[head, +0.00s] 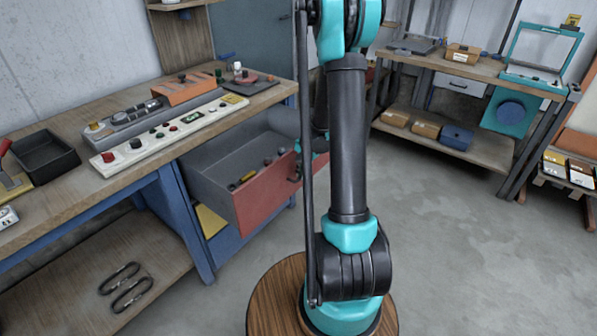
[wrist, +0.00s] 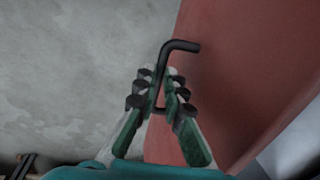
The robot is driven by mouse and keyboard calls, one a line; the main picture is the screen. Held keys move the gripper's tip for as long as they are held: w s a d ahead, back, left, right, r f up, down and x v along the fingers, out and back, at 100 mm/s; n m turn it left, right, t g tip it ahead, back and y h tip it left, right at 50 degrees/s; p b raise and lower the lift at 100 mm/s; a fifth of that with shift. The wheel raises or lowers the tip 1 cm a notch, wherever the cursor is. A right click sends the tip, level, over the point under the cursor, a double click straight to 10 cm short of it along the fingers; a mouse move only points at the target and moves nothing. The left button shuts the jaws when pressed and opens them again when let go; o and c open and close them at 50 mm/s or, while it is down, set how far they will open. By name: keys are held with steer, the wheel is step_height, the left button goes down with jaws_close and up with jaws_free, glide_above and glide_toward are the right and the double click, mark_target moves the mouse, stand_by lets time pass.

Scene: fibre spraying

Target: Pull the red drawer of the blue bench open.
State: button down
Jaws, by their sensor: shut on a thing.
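The red drawer (head: 262,197) of the blue bench (head: 185,222) stands well open, its grey inside showing with several small items in it. Its red front also fills the right of the wrist view (wrist: 245,60). A black bent bar handle (wrist: 182,46) sticks out from the front. My gripper (wrist: 158,82) has its fingers closed on the handle, one on each side. In the head view, my gripper is at the right end of the red front and partly hidden behind my arm.
The bench top (head: 75,125) holds a control panel (head: 165,133), a dark tray (head: 42,153) and an orange block (head: 190,88). A second bench (head: 455,65) with boxes stands at the back right. Grey floor (head: 450,240) is clear between them.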

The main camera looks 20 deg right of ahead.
steer(key=shift+s+d, duration=0.15)
steer(key=c, duration=1.6)
jaws_free()
step_height(320, 180, up, 12)
steer(key=s+d, duration=0.1)
steer(key=shift+s+d, duration=0.15)
steer(key=shift+s, duration=0.15)
steer(key=shift+s+f, duration=0.1)
steer(key=s+a+n+t, duration=0.1)
steer(key=s+a+n, duration=0.1)
steer(key=s, duration=0.5)
steer(key=s+a+f+n, duration=0.1)
steer(key=s+a+n, duration=0.2)
steer(key=s+n, duration=0.2)
steer(key=s+a+f+n+t+h, duration=0.1)
steer(key=s+a+n, duration=0.1)
steer(key=s, duration=0.8)
steer(key=shift+a+n+t, duration=0.25)
steer(key=shift+n+t, duration=0.05)
steer(key=shift+n, duration=0.4)
